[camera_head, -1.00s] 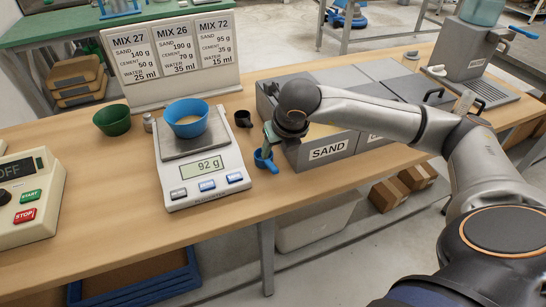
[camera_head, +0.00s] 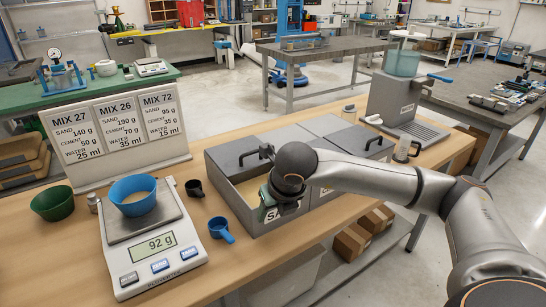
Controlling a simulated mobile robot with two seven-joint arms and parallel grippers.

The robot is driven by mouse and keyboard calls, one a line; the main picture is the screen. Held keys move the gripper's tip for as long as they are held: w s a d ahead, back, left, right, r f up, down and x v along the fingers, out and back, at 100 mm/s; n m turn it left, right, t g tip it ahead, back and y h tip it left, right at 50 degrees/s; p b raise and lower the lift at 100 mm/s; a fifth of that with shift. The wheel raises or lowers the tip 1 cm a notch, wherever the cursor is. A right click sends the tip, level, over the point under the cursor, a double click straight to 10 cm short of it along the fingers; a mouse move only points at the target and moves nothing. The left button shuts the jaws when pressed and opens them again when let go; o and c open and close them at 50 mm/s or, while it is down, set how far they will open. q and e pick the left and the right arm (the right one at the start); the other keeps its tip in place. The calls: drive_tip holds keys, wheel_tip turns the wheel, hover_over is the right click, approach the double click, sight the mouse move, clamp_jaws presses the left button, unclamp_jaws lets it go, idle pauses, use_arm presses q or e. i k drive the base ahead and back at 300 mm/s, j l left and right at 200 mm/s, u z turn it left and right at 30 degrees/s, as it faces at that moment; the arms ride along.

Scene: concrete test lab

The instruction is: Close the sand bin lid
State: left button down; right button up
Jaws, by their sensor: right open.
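The sand bin (camera_head: 222,195) is the leftmost grey bin on the wooden bench, with its label partly hidden by my right gripper. Its grey lid (camera_head: 228,155) with a black handle (camera_head: 258,153) lies at the back, leaving the front open with pale sand (camera_head: 254,189) showing. My right gripper (camera_head: 266,213) is open and points down at the bin's front edge, in front of the lid handle. I cannot tell whether it touches the bin. My left gripper is not in view.
A blue scoop (camera_head: 222,230) lies left of the gripper, near a black cup (camera_head: 194,188). The scale (camera_head: 135,272) reads 92 g and carries a blue bowl (camera_head: 134,189). Neighbouring closed bins (camera_head: 325,127) stand to the right. A green bowl (camera_head: 53,203) is further left.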

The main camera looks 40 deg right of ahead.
sight(237, 157)
drive_tip(key=z, duration=0.95)
